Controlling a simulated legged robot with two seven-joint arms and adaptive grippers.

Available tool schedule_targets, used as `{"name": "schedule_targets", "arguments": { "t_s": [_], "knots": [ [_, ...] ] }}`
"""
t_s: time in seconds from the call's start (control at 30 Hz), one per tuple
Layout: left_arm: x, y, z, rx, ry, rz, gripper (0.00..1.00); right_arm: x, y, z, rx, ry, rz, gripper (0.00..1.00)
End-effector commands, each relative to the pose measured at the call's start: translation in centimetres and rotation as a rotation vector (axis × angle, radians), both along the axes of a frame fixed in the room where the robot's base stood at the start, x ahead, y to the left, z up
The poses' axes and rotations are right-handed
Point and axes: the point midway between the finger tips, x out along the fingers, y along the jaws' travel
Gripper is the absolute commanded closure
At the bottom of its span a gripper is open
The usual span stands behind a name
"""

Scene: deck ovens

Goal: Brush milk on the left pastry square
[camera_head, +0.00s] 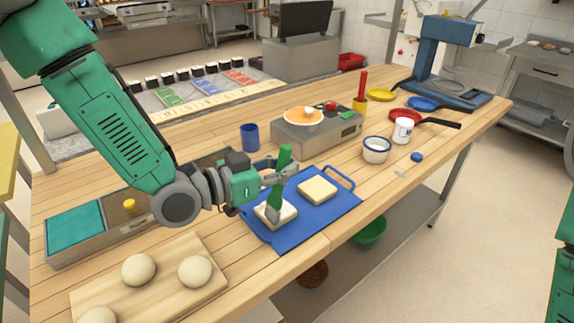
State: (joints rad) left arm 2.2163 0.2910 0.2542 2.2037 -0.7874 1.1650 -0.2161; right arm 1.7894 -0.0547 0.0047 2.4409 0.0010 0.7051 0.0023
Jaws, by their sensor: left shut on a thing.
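My left gripper (284,170) is shut on the green handle of a brush (280,172). The brush is tilted, with its bristle end down at the left pastry square (263,214). It overlaps that square in the picture and seems to touch its top. The left square is pale and partly hidden by the brush. The right pastry square (317,190) lies clear beside it. Both are on a blue board (305,219). A white bowl (376,154) with a dark band and pale contents stands farther right. My right gripper is out of view; only a bit of green arm shows at the right edge.
A wooden board (150,298) with dough balls lies at the front left. A blue cup (250,138) and a grey cooker (318,136) with an orange pan stand behind the blue board. A white jar (402,130) and small pans are at the right. The table's front edge is close to the blue board.

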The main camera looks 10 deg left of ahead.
Motion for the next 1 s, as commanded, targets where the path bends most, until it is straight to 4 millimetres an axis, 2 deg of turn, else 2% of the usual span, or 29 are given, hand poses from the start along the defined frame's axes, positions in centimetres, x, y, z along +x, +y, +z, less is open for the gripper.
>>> {"name": "schedule_targets", "arguments": {
  "t_s": [0.57,1.0],
  "knots": [
    [0.1,-0.1,-0.5,0.001,-0.001,0.000,1.00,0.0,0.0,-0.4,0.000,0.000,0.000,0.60],
    [2.2,-1.8,-0.5,0.001,-0.001,0.000,1.00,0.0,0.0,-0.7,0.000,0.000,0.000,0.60]
  ]
}}
